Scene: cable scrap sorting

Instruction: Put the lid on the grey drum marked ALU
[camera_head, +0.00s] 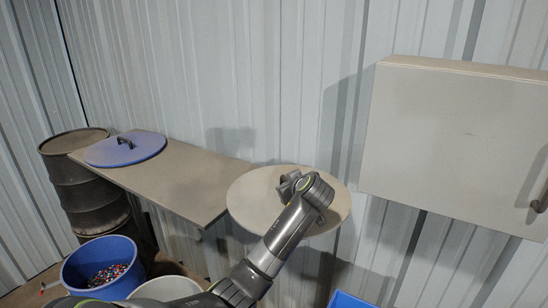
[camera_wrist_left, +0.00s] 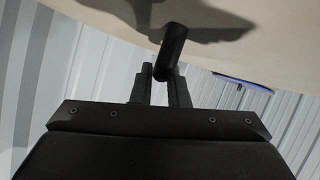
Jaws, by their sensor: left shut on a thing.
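A round pale grey-beige lid (camera_head: 250,203) is held up to the right of the shelf, its face tilted towards the head camera. My left gripper (camera_head: 290,186) is shut on the lid's dark handle. In the left wrist view the handle (camera_wrist_left: 174,45) sits between the fingertips (camera_wrist_left: 165,75), under the pale lid (camera_wrist_left: 275,60). A pale grey drum (camera_head: 168,287) stands at the bottom of the head view, partly hidden by my arm. No ALU marking is readable. My right gripper is out of view.
A blue drum (camera_head: 78,268) holds small coloured scraps. A blue lid (camera_head: 108,153) lies on the brown shelf (camera_head: 185,190). A dark rusty barrel (camera_head: 85,185) stands at the left. A pale wall cabinet (camera_head: 450,150) hangs at the right. A blue container edge (camera_head: 348,300) shows below.

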